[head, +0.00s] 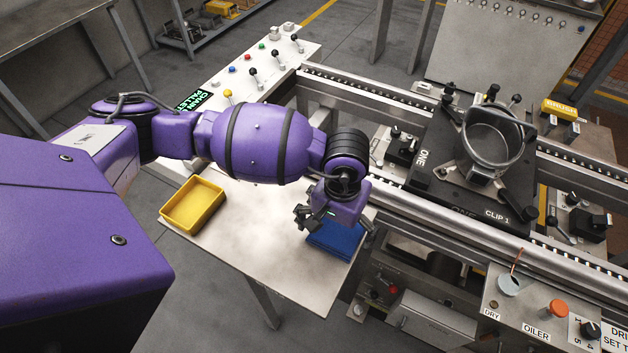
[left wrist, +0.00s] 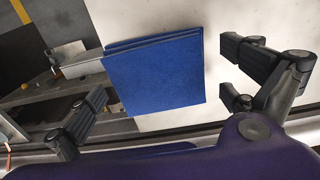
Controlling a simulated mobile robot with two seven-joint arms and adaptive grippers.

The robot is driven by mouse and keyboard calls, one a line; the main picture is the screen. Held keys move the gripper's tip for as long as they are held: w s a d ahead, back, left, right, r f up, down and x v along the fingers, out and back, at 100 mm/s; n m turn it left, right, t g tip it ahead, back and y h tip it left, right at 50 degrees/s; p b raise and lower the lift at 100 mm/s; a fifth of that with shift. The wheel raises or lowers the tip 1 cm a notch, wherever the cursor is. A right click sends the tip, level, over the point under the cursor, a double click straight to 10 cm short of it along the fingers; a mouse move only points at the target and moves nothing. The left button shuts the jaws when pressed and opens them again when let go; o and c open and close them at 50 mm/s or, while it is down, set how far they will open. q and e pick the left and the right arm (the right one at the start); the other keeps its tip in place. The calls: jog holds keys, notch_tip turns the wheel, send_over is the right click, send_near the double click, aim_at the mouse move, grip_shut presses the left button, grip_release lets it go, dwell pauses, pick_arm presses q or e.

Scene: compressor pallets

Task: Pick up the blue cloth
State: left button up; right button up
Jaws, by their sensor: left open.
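The blue cloth (head: 335,240) lies folded flat on the light-coloured table (head: 250,245), near its right edge in the head view. My left gripper (head: 318,220) is above the cloth and hides part of it. In the left wrist view the cloth (left wrist: 155,75) shows between the two spread fingers of my left gripper (left wrist: 165,102). The gripper is open and empty, and the cloth appears apart from the fingers. My right gripper is in neither view.
A yellow tray (head: 193,204) sits at the table's left end. A conveyor rail (head: 455,228) runs along the table's right side, with a black pallet (head: 450,185) holding a metal pot (head: 490,140). A control panel (head: 262,65) stands behind. The table's middle is clear.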

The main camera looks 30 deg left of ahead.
pick_arm(q)
jog(key=shift+f, duration=0.15)
jog(key=shift+w, duration=0.1)
jog(key=c, duration=1)
